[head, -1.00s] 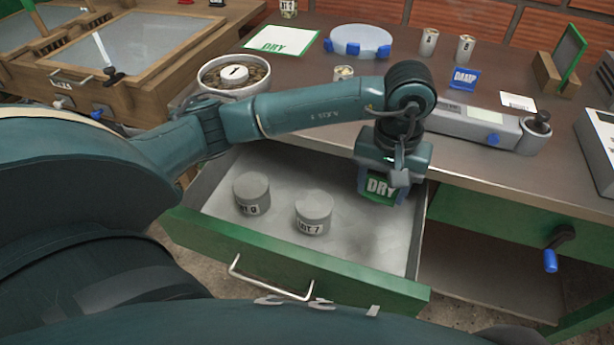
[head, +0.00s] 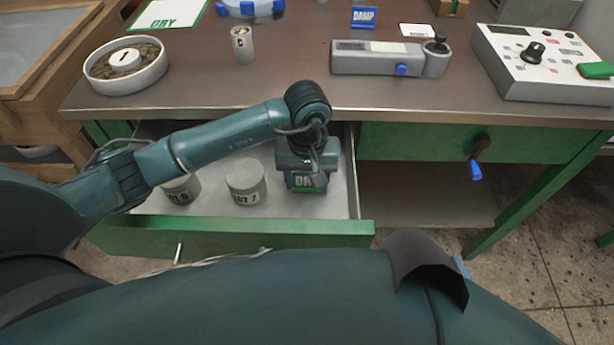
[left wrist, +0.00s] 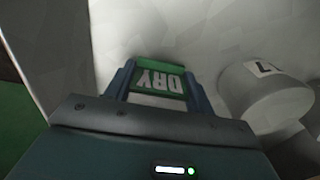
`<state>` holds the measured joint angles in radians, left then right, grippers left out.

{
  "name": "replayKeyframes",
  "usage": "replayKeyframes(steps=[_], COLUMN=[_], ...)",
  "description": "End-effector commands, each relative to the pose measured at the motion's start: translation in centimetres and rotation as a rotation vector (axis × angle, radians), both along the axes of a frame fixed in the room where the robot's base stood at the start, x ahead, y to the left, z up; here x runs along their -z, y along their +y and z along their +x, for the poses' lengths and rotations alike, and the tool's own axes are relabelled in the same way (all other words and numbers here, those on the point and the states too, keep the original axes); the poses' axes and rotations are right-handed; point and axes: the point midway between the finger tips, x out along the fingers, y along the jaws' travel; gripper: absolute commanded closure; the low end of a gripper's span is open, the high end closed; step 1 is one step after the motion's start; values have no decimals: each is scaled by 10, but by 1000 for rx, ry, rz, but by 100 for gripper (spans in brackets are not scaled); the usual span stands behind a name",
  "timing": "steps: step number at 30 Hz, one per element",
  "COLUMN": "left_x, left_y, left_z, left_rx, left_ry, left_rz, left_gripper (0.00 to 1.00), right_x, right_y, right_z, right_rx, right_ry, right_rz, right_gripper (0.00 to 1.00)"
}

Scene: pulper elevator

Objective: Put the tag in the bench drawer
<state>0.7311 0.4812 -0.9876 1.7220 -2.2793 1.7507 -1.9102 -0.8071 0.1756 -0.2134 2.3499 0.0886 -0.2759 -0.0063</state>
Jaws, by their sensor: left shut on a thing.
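The tag (head: 305,181) is green with the white word DRY, and it also shows in the left wrist view (left wrist: 158,80). My left gripper (head: 306,178) is shut on it and holds it inside the open bench drawer (head: 235,240), toward the drawer's right side. In the left wrist view my left gripper's blue fingers (left wrist: 157,88) flank the tag. I cannot tell whether the tag touches the drawer floor. My right gripper is not in view.
The bench top (head: 290,90) holds a bowl (head: 126,65), a blue DAMP sign (head: 364,17) and a control box (head: 545,62).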

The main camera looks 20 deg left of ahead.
Motion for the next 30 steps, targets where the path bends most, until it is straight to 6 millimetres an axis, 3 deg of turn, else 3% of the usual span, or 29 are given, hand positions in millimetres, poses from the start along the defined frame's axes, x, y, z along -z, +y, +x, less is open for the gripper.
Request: replayKeyframes(steps=[8, 9, 17, 25, 30], left_x=[4, 4, 2, 0, -18], left_y=[0, 0, 0, 0, 0], left_z=[0, 0, 0, 0, 2], left_rx=[1, 1, 0, 0, 1], left_ry=[-1, -1, -1, 0, -6], left_rz=[0, 0, 0, -1, 1], left_gripper=[67, 45, 24, 24, 24], right_x=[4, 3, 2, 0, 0], right_y=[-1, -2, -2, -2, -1], right_z=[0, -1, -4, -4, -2], right_rx=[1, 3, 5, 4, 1], right_ry=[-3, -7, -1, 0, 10], right_rz=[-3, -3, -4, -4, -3], right_gripper=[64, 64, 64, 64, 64])
